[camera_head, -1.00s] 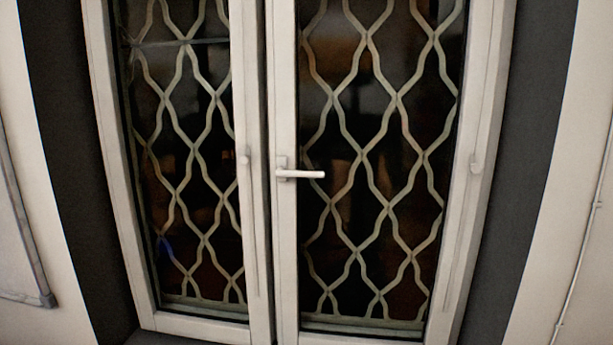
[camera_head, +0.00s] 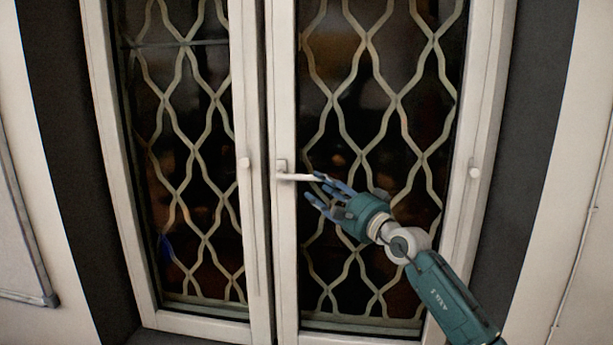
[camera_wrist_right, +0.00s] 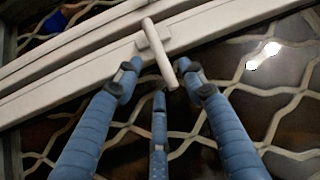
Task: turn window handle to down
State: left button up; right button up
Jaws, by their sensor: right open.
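The white window handle (camera_head: 296,177) sits on the frame of the right window sash and points horizontally to the right in the head view. In the right wrist view the handle (camera_wrist_right: 158,52) reaches in between the blue fingers. My right gripper (camera_head: 318,187) is open, with its fingertips around the free end of the handle in the head view. In the right wrist view its fingers (camera_wrist_right: 160,85) are spread on both sides of the handle, not closed on it. I cannot tell whether any finger touches it. My left gripper is not in view.
The two-sash window has a white frame (camera_head: 283,250) and a wavy metal grille (camera_head: 205,235) behind the glass. A board edge (camera_head: 30,235) shows at far left, and a thin cable (camera_head: 577,260) runs down the right wall.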

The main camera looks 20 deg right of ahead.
aim_at(306, 179)
jog(key=p+x, duration=0.1)
jog(key=x, duration=0.5)
jog(key=shift+w+a+r, duration=0.1)
jog(key=shift+w+a, duration=0.05)
jog(key=shift+w, duration=0.15)
grip_shut()
